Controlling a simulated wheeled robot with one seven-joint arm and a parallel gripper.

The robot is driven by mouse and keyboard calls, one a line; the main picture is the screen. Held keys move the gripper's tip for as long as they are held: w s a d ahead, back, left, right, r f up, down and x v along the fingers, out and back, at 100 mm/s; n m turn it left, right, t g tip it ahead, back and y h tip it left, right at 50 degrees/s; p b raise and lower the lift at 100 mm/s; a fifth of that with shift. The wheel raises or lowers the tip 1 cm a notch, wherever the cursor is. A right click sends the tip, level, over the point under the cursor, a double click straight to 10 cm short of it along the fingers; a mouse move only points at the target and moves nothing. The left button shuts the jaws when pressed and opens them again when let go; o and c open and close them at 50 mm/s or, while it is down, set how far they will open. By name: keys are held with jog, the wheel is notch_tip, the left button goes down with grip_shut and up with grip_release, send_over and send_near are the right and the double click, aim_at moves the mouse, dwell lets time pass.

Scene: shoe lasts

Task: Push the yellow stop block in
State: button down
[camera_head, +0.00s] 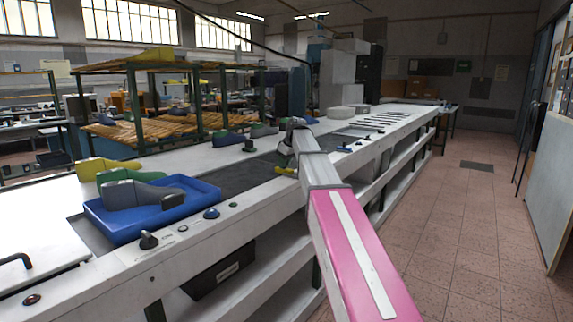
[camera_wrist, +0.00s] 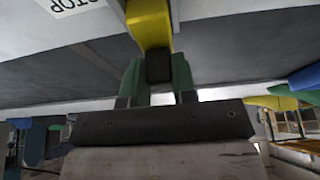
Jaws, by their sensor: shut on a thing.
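The yellow stop block (camera_head: 285,170) shows small at the near edge of the conveyor bench, below the end of my arm. In the wrist view the yellow stop block (camera_wrist: 149,25) is large at the top centre, with a dark end toward me. My gripper (camera_wrist: 158,72) has its two green-padded fingers on either side of that dark end, shut on it. In the head view my gripper (camera_head: 288,160) is small and partly hidden by my arm. How far the block sticks out cannot be told.
A dark belt (camera_head: 240,177) runs along the white bench. Dark and blue knobs (camera_head: 212,213) line the near edge. A printed STOP label (camera_wrist: 70,5) is beside the block.

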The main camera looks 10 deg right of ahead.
aim_at(291, 170)
jog(key=c, duration=0.9)
grip_release()
jog(key=shift+w+a, duration=0.15)
jog(key=shift+r, duration=0.1)
jog(key=v, duration=1)
jog(key=shift+r, duration=0.35)
